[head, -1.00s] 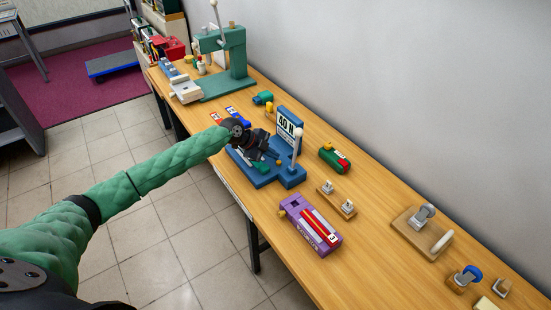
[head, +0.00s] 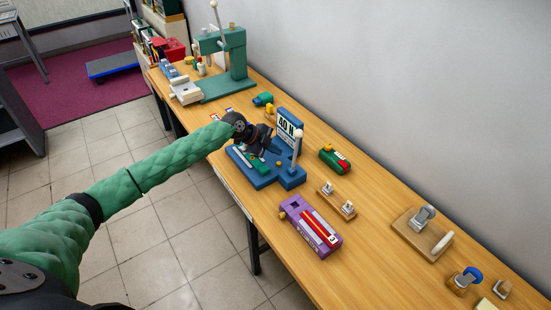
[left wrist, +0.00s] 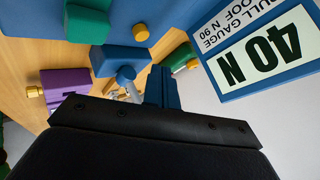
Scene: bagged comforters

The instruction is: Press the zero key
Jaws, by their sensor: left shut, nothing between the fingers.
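The blue pull gauge (head: 262,180) stands on the bench, with an upright panel (head: 290,124) reading "40 N". The panel shows large in the left wrist view (left wrist: 262,55). A small orange-yellow round knob (head: 279,163) sits on the gauge's base and shows in the left wrist view (left wrist: 140,32). I see no label marking it as the zero key. A green block (head: 262,170) lies on the base. My left gripper (head: 275,152) is shut and empty, over the base in front of the panel. Its blue-grey fingers (left wrist: 162,85) appear apart from the knob. My right gripper is not in view.
A white-knobbed post (head: 297,145) rises at the gauge's right. A purple box (head: 305,220) and a green-red block (head: 335,160) lie nearby. A green press (head: 232,65) stands farther back. The wall borders the bench.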

